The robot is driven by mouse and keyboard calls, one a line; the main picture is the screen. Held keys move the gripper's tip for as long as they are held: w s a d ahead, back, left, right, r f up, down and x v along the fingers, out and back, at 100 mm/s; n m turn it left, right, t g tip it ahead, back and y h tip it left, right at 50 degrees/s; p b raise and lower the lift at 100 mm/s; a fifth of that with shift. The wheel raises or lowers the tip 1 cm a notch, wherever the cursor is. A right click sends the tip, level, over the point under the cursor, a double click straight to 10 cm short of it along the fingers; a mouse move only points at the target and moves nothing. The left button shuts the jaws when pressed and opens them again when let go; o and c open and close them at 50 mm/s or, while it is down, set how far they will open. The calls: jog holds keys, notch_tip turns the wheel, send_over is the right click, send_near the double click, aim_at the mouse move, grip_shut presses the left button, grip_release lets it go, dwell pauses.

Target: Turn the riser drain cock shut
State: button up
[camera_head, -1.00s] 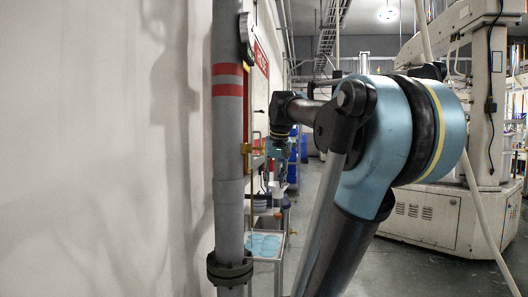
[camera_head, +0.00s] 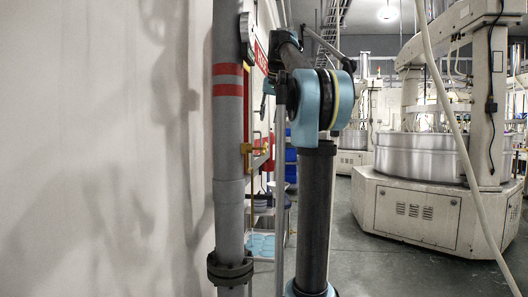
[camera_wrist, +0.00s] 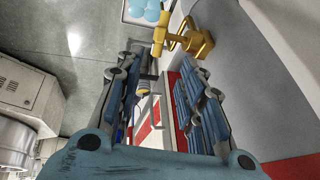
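The grey riser pipe (camera_head: 229,130) stands upright at the left, with two red bands. The cock is beyond the tips, not between the fingers. In the head view my gripper is mostly hidden behind my arm.
A white wall (camera_head: 100,150) runs close on the left. A dark flange (camera_head: 230,270) rings the pipe low down. A shelf cart with light-blue discs (camera_head: 262,245) stands behind. A large pale lapping machine (camera_head: 420,215) stands at the right, with open floor before it.

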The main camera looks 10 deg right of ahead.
aim_at(265, 146)
jog(key=x, duration=1.6)
jog(key=shift+f, duration=0.2)
jog(key=shift+c, duration=0.2)
grip_shut()
